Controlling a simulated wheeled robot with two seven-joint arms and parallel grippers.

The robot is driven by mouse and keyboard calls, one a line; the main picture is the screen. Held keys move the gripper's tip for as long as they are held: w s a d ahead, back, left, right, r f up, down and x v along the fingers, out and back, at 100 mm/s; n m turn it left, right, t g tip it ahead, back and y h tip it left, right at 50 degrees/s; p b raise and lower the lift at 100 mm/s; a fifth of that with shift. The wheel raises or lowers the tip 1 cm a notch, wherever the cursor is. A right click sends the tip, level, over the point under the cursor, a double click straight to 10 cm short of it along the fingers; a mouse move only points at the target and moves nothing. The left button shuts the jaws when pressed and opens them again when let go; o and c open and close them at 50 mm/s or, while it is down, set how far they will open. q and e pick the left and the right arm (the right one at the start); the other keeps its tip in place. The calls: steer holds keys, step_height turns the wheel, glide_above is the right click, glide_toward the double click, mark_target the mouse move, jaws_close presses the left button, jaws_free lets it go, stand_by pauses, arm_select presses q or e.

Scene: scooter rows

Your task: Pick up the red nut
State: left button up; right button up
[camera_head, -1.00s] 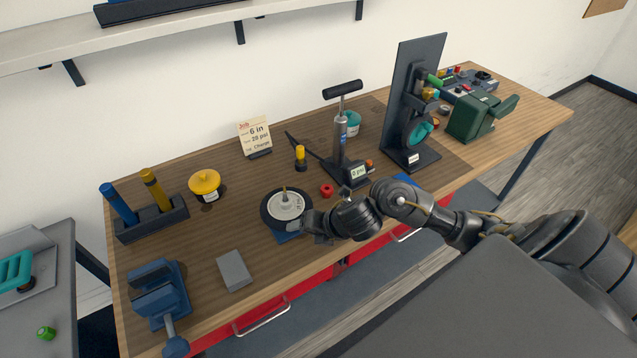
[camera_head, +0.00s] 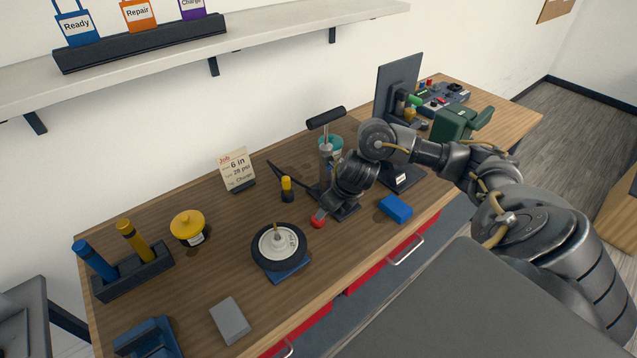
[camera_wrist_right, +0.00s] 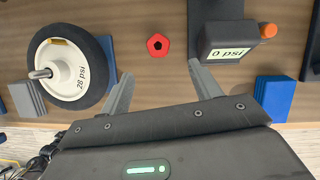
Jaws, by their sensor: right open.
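The red nut (camera_wrist_right: 158,45) lies on the wooden workbench in the right wrist view, beyond and roughly between the fingertips of my right gripper (camera_wrist_right: 160,75). The two fingers are spread apart with nothing between them. In the head view the red nut (camera_head: 318,220) shows in part at the tip of my right gripper (camera_head: 326,212), which reaches down over the bench from the right. The fingers are hard to make out there. My left gripper is in neither view.
A wheel (camera_head: 266,259) on a blue block lies left of the nut. The pump (camera_wrist_right: 222,25) with its "0 psi" gauge stands close to the right finger. A blue block (camera_head: 395,208) lies right of it. A grey block (camera_head: 230,320) sits near the front edge.

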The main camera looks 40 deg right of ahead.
steer(key=x, duration=0.4)
steer(key=shift+w+f, duration=0.1)
steer(key=shift+w, duration=0.4)
steer(key=shift+s, duration=0.15)
steer(key=shift+a+f+p, duration=0.1)
steer(key=shift+f+p, duration=0.05)
steer(key=shift+p, duration=0.15)
steer(key=p+x, duration=0.1)
steer(key=x, duration=0.2)
steer(key=shift+w+a+f, duration=0.1)
steer(key=shift+w+f, duration=0.15)
steer(key=shift+f, duration=0.1)
steer(key=shift+w+f, duration=0.25)
steer(key=shift+f, duration=0.15)
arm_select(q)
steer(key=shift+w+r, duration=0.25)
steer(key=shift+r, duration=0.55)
arm_select(e)
steer(key=shift+s, duration=0.1)
steer(key=shift+r, duration=0.1)
steer(key=shift+c, duration=1)
steer(key=c, duration=0.9)
steer(key=shift+o, duration=0.2)
